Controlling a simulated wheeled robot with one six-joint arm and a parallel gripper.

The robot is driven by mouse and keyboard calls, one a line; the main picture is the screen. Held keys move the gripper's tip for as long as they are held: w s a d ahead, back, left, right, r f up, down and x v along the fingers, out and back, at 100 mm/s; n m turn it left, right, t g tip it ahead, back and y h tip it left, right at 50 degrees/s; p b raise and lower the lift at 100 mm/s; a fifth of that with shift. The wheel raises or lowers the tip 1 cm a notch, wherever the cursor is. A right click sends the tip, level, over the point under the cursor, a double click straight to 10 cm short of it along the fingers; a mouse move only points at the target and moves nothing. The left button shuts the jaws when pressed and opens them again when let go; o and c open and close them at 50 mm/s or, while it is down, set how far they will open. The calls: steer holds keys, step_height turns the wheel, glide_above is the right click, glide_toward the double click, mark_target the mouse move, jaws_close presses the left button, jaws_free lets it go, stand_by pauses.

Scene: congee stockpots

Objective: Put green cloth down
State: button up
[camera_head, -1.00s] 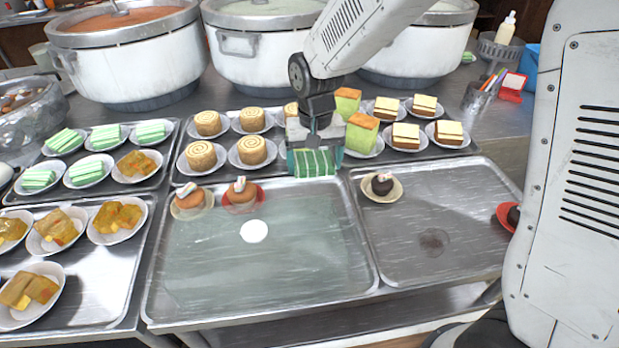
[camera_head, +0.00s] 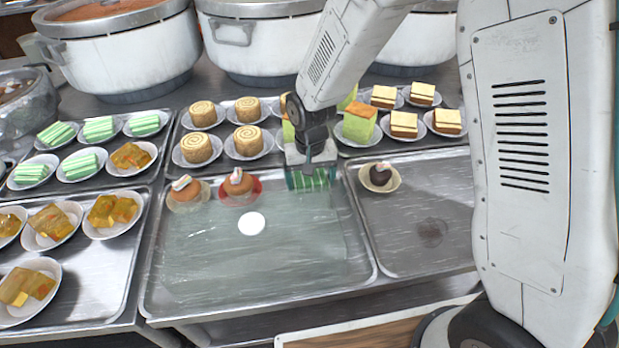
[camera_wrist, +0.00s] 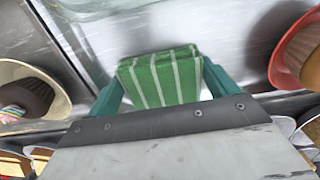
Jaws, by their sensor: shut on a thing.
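The green cloth (camera_head: 309,180) is a folded block with pale stripes. It also shows in the wrist view (camera_wrist: 162,78). My gripper (camera_head: 310,177) is shut on it, with a teal finger on each side in the wrist view (camera_wrist: 165,92). The cloth is at the back right corner of the middle front tray (camera_head: 359,260). Whether it touches the tray cannot be told.
Two brown cakes stand near the tray's back edge, one on a red plate (camera_head: 240,186), one on a pale plate (camera_head: 187,194). A white disc (camera_head: 251,223) lies on the tray. A dark cake (camera_head: 380,173) stands on the right tray. The middle tray's front is clear.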

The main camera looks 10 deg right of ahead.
mark_target(310, 178)
steer(key=o, duration=0.9)
steer(key=shift+f, duration=0.1)
steer(key=shift+o, duration=0.2)
step_height(310, 178, up, 12)
steer(key=s+d+r, duration=0.5)
steer(key=d+r, duration=0.1)
steer(key=r, duration=0.2)
steer(key=s+d+r, duration=0.2)
steer(key=s+d, duration=0.1)
steer(key=s, duration=0.4)
steer(key=s+d+r, duration=0.2)
steer(key=s+d, duration=0.2)
steer(key=s, duration=0.3)
steer(key=s+d+r+t, duration=0.1)
steer(key=s+d+r, duration=0.1)
steer(key=s, duration=0.5)
steer(key=shift+s+d, duration=0.2)
steer(key=shift+d, duration=0.7)
